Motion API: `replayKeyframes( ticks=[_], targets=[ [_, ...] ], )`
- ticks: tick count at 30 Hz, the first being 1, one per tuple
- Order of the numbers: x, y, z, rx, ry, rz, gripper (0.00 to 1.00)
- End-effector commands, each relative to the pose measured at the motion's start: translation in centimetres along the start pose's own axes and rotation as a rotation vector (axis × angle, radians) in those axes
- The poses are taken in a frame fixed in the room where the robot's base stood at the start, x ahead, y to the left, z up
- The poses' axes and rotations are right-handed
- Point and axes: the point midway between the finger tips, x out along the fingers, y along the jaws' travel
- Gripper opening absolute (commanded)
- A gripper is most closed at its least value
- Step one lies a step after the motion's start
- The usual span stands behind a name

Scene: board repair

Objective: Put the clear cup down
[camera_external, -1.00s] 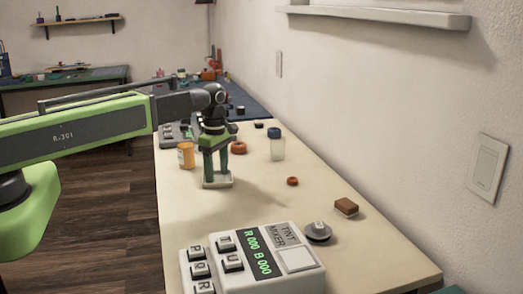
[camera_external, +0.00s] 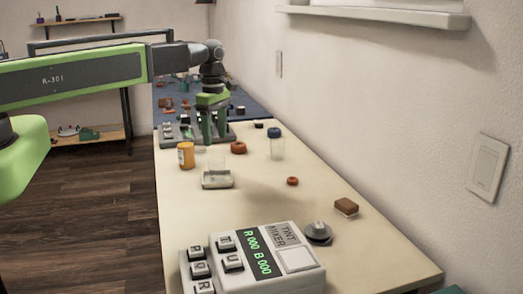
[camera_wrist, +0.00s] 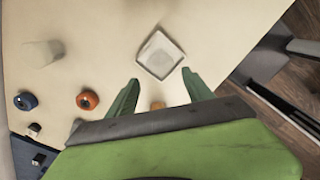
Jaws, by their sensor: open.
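An orange bottle (camera_external: 186,156) stands left of the cup. A tint mixer (camera_external: 259,262) sits at the front. A grey keyed device is behind.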

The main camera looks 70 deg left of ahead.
Motion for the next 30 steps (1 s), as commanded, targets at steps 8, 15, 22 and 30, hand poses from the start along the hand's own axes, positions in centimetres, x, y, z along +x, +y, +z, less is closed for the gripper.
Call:
replayKeyframes(
  ticks=[8, 15, 22, 30],
  targets=[
    [0.1, -0.1, 0.1, 0.010, 0.000, 0.000, 0.60],
    [0.1, -6.5, 7.6, 0.739, 0.000, 0.000, 0.60],
    [0.1, -16.6, 15.9, 1.847, 0.000, 0.000, 0.60],
    [0.1, -21.0, 18.6, 2.354, 0.000, 0.000, 0.60]
  ],
)
